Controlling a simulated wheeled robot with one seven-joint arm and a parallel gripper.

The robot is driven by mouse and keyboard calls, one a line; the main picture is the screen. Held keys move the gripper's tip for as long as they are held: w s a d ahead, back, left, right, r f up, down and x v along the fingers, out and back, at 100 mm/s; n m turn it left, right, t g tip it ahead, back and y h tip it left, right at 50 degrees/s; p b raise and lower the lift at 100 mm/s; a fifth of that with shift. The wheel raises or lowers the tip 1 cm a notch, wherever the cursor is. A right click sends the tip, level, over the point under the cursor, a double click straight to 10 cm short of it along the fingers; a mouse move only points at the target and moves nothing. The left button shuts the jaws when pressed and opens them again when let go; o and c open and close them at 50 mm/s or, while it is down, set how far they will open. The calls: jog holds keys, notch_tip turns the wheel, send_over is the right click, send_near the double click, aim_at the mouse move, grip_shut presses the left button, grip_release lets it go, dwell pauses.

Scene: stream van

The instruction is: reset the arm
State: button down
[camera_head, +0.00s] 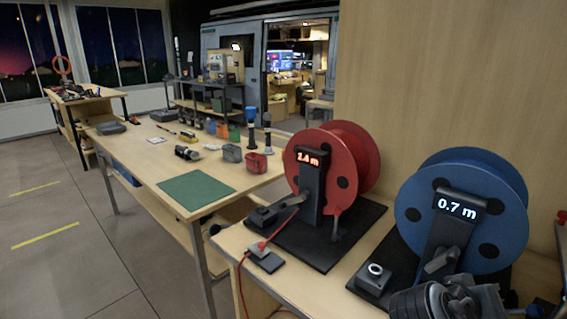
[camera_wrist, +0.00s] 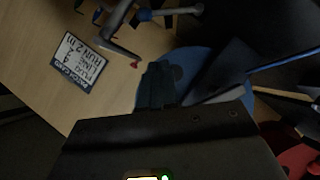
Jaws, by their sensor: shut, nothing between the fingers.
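My arm (camera_head: 450,300) shows at the bottom right of the head view, low in front of the blue reel (camera_head: 462,215), whose display reads 0.7 m. My gripper (camera_wrist: 157,78) shows in the wrist view as dark fingers, shut and empty. Behind the fingers is part of the blue reel (camera_wrist: 188,65), seen at a tilt. The wrist view is dim, and I cannot tell whether the fingers touch anything.
A red reel (camera_head: 362,155) reading 1.4 m stands left of the blue one, with a red cable running to a small dark block (camera_head: 264,258). A printed card (camera_wrist: 78,62) lies on the wood. A workbench (camera_head: 150,170) holds a green mat (camera_head: 196,189). Floor at left is clear.

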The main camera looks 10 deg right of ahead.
jog(key=s+a+f+n+t+y, duration=0.1)
jog(key=f, duration=0.1)
jog(key=s+a+f+n+t+y, duration=0.1)
jog(key=s+a+f, duration=0.1)
jog(key=f, duration=0.1)
jog(key=s+a+f+n+t+y, duration=0.1)
jog(key=f+n+t, duration=0.1)
jog(key=f, duration=0.1)
jog(key=shift+s+a+f, duration=0.2)
jog(key=shift+s+a, duration=0.05)
jog(key=shift+a, duration=0.15)
jog(key=s+a+n+t+y, duration=0.2)
jog(key=s+a+t+y, duration=0.15)
jog(key=s+a, duration=0.45)
jog(key=s+a+n+t+y, duration=0.15)
jog(key=s+a+y, duration=0.35)
jog(key=s, duration=0.5)
jog(key=s+a+r+m+t+y, duration=0.1)
jog(key=s+r+m+t, duration=0.1)
jog(key=s+r, duration=0.6)
jog(key=shift+s+a+r+t, duration=0.15)
jog(key=shift+a+r+t, duration=0.2)
jog(key=shift+t, duration=0.05)
